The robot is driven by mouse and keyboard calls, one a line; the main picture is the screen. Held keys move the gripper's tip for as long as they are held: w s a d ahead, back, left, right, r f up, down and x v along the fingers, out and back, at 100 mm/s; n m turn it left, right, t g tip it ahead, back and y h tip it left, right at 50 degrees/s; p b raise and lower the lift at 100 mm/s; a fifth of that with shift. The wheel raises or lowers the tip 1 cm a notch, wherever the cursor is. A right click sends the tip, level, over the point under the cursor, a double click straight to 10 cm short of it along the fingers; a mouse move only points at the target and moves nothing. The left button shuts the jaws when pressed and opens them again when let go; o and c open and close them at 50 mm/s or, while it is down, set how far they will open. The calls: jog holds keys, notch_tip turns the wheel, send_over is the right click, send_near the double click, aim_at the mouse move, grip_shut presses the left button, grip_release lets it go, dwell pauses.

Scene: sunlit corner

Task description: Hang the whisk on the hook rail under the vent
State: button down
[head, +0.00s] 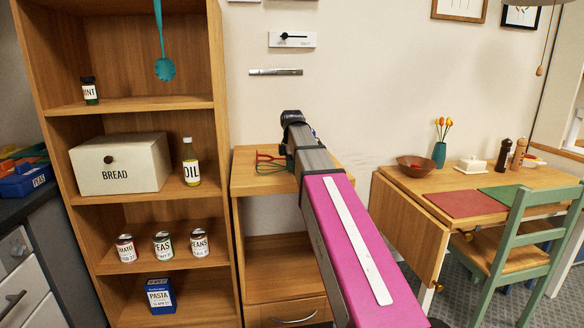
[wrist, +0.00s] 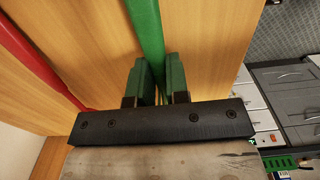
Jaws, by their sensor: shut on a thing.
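In the wrist view my gripper (wrist: 159,70) is shut on a green handle (wrist: 146,25) between its two green fingers. In the head view my gripper (head: 289,150) is at the top of the wooden stand (head: 243,182), partly hidden by my arm. Thin green and red shapes (head: 270,160) show just left of it; I cannot make out which is the whisk. A red handle (wrist: 38,65) lies left of the green one over the wood. The metal rail (head: 276,72) is on the wall, below the white vent plate with a slider (head: 292,40).
A shelf unit (head: 222,120) stands left, with a bread box (head: 120,165), an oil bottle (head: 191,165) and cans. A teal slotted spoon (head: 165,68) hangs there. A table (head: 450,190) and green chair (head: 515,235) stand right. The wall around the rail is clear.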

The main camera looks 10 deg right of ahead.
jog(key=shift+f, duration=0.1)
jog(key=c, duration=1.1)
grip_release()
